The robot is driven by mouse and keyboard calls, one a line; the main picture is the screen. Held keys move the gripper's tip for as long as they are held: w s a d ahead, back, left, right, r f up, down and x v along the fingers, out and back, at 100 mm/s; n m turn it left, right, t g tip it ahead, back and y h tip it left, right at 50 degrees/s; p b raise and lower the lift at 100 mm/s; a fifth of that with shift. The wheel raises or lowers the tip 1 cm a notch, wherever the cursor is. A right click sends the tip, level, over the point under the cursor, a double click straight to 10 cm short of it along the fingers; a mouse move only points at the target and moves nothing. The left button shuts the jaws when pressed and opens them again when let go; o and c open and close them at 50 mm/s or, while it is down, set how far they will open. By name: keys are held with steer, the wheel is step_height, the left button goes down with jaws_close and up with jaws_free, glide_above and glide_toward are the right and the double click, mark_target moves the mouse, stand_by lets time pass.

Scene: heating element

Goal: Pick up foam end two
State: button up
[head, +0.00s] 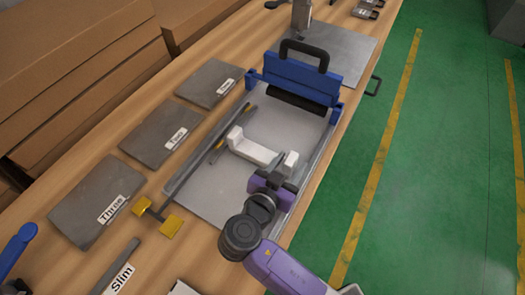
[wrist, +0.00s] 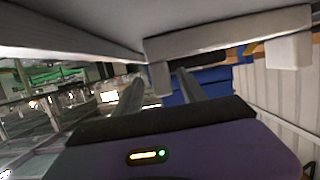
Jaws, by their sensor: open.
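The fixture's blue clamp bar (head: 300,76) stands behind the block. A long grey rail (head: 205,150) runs to its left. Grey slabs with labels, one reading Three (head: 97,200), lie on the wooden bench. A yellow-ended tool (head: 158,216) lies in front. Green floor is clear at right.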

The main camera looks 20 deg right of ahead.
steer(key=p+x, duration=0.1)
steer(key=x, duration=0.3)
steer(key=shift+w+f, duration=0.1)
steer(key=shift+w, duration=0.1)
jaws_close()
